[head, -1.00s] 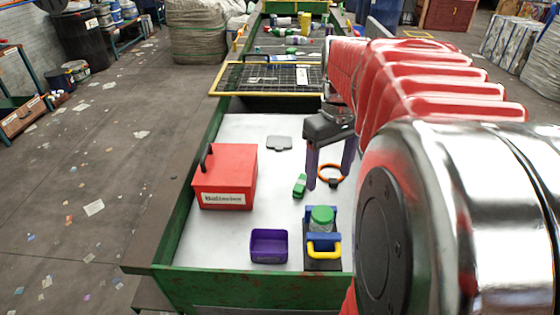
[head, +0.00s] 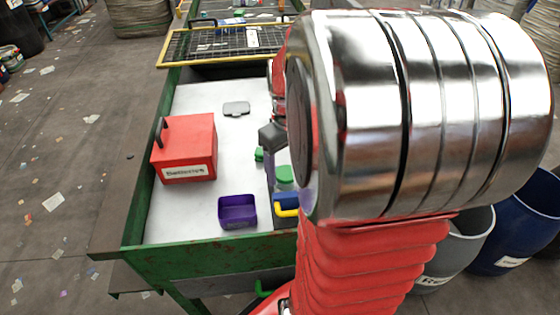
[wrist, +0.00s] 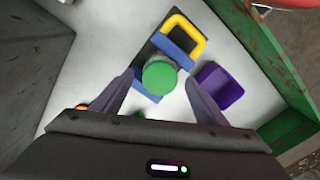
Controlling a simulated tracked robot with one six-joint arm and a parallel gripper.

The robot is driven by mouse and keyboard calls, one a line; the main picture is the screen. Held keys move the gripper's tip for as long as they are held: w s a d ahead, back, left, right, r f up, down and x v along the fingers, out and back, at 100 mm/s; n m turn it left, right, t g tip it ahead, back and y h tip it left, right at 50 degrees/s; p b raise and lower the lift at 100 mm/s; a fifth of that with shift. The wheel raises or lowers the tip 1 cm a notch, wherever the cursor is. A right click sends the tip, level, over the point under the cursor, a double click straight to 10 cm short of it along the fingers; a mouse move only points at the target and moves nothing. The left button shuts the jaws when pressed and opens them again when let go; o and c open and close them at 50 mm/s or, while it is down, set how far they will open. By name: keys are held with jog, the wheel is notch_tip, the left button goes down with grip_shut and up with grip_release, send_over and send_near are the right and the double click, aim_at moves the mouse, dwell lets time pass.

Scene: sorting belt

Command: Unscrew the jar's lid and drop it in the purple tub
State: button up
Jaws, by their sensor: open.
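The jar's green lid (head: 284,174) sits on the clear jar (head: 285,186), which is held in a blue clamp (head: 285,201) with a yellow handle. In the wrist view the lid (wrist: 159,76) lies between and beyond my gripper's (wrist: 159,84) two purple-grey fingers, which are spread apart and empty. The purple tub (head: 238,221) stands left of the clamp and looks empty; it also shows in the wrist view (wrist: 236,98). In the head view my arm covers most of the gripper.
A red box (head: 213,150) labelled for batteries stands at the left of the white surface. A grey flat piece (head: 236,108) lies behind it. A green item (head: 259,154) lies near the gripper. Green walls (head: 190,242) edge the table.

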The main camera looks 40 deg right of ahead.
jog(key=shift+c, duration=0.3)
jog(key=c, duration=1)
jog(key=shift+c, duration=0.2)
jog(key=shift+f, duration=0.15)
jog(key=n, duration=0.5)
jog(key=shift+n, duration=0.3)
jog(key=shift+f+n, duration=0.1)
jog(key=shift+n, duration=0.2)
jog(key=shift+n, duration=0.3)
jog(key=n, duration=0.4)
jog(key=shift+s+n, duration=0.1)
jog(key=shift+n, duration=0.2)
